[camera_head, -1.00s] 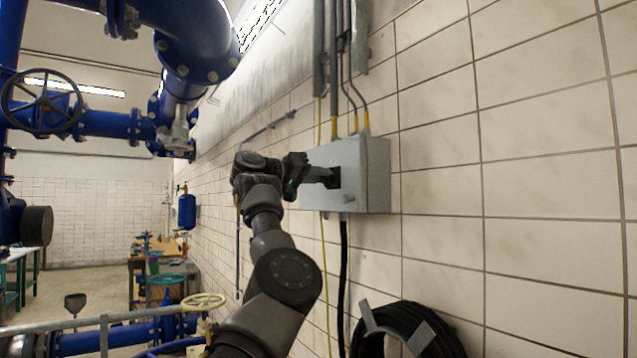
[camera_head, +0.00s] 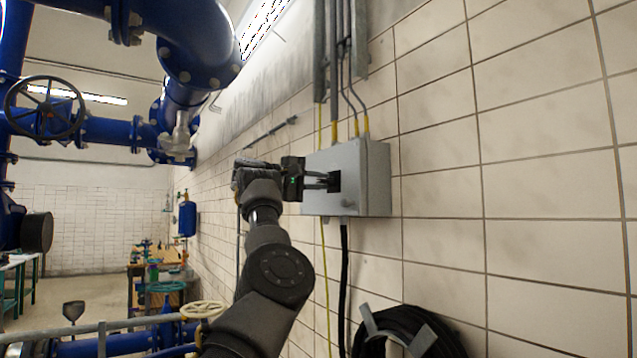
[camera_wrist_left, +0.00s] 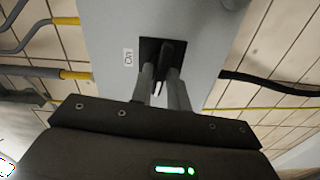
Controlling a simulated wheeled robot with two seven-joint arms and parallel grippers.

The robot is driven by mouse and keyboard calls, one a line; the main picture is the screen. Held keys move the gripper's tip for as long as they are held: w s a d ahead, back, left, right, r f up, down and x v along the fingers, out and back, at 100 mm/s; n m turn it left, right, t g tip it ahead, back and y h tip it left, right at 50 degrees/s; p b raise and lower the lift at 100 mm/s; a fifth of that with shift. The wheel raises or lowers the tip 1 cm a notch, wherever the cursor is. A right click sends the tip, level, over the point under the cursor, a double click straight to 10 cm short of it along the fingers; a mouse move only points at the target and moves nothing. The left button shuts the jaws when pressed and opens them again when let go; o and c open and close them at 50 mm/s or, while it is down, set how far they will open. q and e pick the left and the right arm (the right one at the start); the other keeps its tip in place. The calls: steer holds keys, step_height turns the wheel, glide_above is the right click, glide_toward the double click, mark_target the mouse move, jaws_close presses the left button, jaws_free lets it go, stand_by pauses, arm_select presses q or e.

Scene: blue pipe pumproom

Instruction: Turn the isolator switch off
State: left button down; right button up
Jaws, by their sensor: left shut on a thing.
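A grey isolator box (camera_head: 368,178) is fixed to the tiled wall, with cables entering from above and below. Its switch has a black plate and a black handle (camera_wrist_left: 165,55) on the box's front, seen in the left wrist view, with a small white label (camera_wrist_left: 128,57) beside it. My left gripper (camera_head: 330,181) reaches the switch from the left. In the left wrist view its two grey fingers (camera_wrist_left: 162,82) stand on either side of the handle, shut on it. The fingers partly hide the handle. My right gripper is in neither view.
A coiled black hose (camera_head: 410,330) hangs on the wall below the box. Blue pipes with a handwheel (camera_head: 44,107) fill the upper left. A cream handwheel (camera_head: 203,310) and railing are at lower left. The wall right of the box is bare.

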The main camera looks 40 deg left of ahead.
arm_select(q)
steer(key=shift+s+a+r+n, duration=0.1)
steer(key=shift+n, duration=0.5)
steer(key=c, duration=1.5)
jaws_free()
steer(key=shift+s+f+b, duration=0.25)
steer(key=shift+b, duration=0.1)
steer(key=shift+b+v, duration=2.15)
steer(key=shift+v, duration=3)
steer(key=shift+w+a+r, duration=0.1)
